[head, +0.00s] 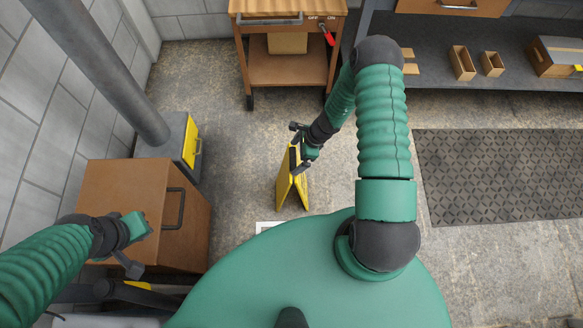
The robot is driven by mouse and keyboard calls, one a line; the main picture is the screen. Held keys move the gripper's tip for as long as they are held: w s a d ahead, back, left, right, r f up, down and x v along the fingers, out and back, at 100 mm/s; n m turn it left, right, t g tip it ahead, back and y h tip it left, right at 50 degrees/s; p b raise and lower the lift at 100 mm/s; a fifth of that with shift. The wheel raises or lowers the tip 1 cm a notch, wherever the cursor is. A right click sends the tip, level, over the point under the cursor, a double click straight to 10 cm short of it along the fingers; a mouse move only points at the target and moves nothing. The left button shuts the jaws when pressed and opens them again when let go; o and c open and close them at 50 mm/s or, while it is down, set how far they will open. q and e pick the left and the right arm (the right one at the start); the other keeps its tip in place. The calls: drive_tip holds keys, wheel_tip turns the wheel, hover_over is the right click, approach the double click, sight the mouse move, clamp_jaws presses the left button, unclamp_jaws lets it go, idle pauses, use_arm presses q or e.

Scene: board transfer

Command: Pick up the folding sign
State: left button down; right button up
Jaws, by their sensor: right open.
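The yellow folding sign (286,184) stands upright on the concrete floor near the middle of the head view, its two panels spread apart at the bottom. My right gripper (297,149) is at the top of the sign, with its fingers beside and over the upper edge. It is open, and I cannot tell whether it touches the sign. My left gripper (138,247) is at the lower left, over the brown cabinet, far from the sign; its jaws do not show clearly.
A brown cabinet (125,190) with a dark handle stands at the left, beside a grey and yellow box (190,145) and a grey pole (110,70). A brown cart (287,68) stands at the back. A dark mat (500,170) lies at the right. Floor around the sign is clear.

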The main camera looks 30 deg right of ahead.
sight(294, 158)
drive_tip(key=f, duration=0.3)
drive_tip(key=shift+w+a+f, duration=0.1)
drive_tip(key=shift+w, duration=0.25)
drive_tip(key=shift+f, duration=0.1)
drive_tip(key=shift+a, duration=0.1)
drive_tip(key=c, duration=1.8)
drive_tip(key=shift+w+r, duration=0.1)
drive_tip(key=shift+r, duration=0.2)
